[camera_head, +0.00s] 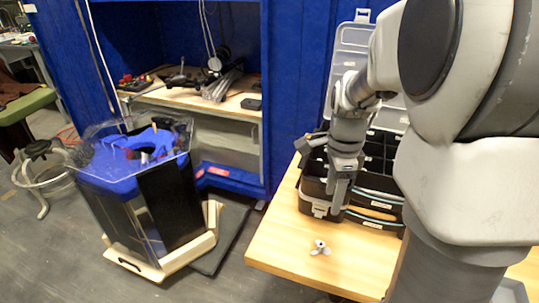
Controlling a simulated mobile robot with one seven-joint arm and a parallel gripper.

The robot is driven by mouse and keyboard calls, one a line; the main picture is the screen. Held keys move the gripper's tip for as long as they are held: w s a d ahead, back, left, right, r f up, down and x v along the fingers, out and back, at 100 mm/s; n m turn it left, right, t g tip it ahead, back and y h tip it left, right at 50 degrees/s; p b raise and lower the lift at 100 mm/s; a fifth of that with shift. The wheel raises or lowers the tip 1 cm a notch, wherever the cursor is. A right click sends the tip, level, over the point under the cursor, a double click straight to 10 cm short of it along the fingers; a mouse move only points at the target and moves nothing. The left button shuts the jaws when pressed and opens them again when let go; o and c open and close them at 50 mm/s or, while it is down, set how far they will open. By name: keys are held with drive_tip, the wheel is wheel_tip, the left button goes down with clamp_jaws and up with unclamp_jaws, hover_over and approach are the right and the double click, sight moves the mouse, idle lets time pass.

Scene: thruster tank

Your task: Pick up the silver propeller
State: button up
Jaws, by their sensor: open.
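The silver propeller (320,248) is a small bladed piece lying on the wooden table (275,248), close to its front left part. My gripper (338,208) hangs pointing down from my arm, above and behind the propeller, in front of the black toolbox. The jaws are open and clear of the propeller. The gap between the fingers is hard to make out at this size.
A black toolbox (312,190) with an upright clear lid (345,62) stands at the back of the table. A dark tank with a blue top (110,170) stands on a wooden base to the left. The tabletop around the propeller is clear.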

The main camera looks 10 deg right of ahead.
drive_tip(key=b, duration=0.4)
hover_over(323, 243)
wheel_tip(323, 243, down, 12)
drive_tip(key=shift+r, duration=0.1)
drive_tip(key=shift+s+a+f+b, duration=0.15)
drive_tip(key=shift+f+b, duration=0.4)
drive_tip(key=shift+f, duration=0.85)
drive_tip(key=shift+w+a+f+b, duration=0.15)
drive_tip(key=shift+f+b, duration=0.4)
drive_tip(key=shift+f, duration=0.85)
drive_tip(key=shift+s, duration=0.1)
clamp_jaws()
